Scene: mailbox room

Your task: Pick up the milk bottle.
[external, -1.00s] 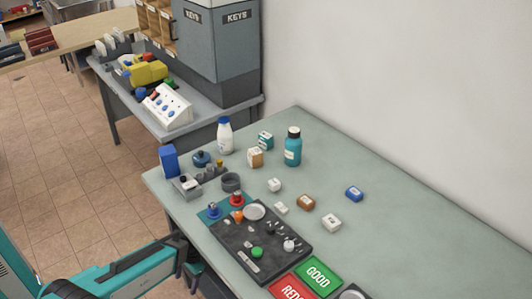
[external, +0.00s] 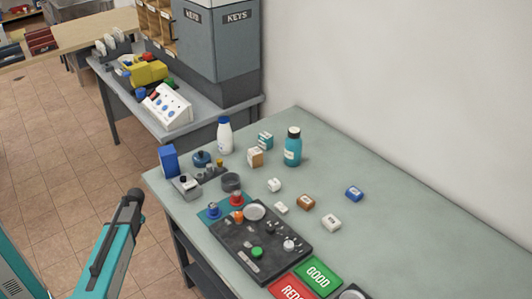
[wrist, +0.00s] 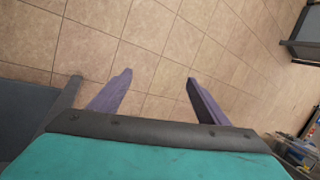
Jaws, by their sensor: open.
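The milk bottle (external: 225,136) is white with a blue cap. It stands upright near the back left of the green-grey table, left of a teal bottle. My gripper is in the wrist view (wrist: 158,80), its two purple fingers apart with nothing between them and tiled floor beyond. In the external view my teal arm is at the lower left, beside the table's left edge, and the fingers cannot be made out there. The milk bottle is not in the wrist view.
The table (external: 400,240) holds a teal bottle (external: 292,147), small boxes (external: 255,157), a blue box (external: 168,161) and a dark tray (external: 275,250). A grey bench with a KEYS cabinet (external: 220,50) stands behind. The floor (external: 50,170) at left is clear.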

